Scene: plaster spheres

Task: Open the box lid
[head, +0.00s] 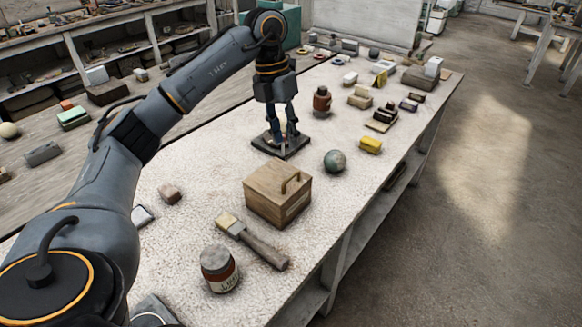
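A wooden box (278,196) stands near the front middle of the work table. Its lid (272,179) is down, and a curved handle (291,181) stands up from it. My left gripper (281,136) points down behind the box, apart from it, over a dark square plate (284,149) on the table. Its fingers are small and dark here, so I cannot tell how far apart they are or whether anything is between them. My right gripper is not in view.
Several objects crowd the table's far end.

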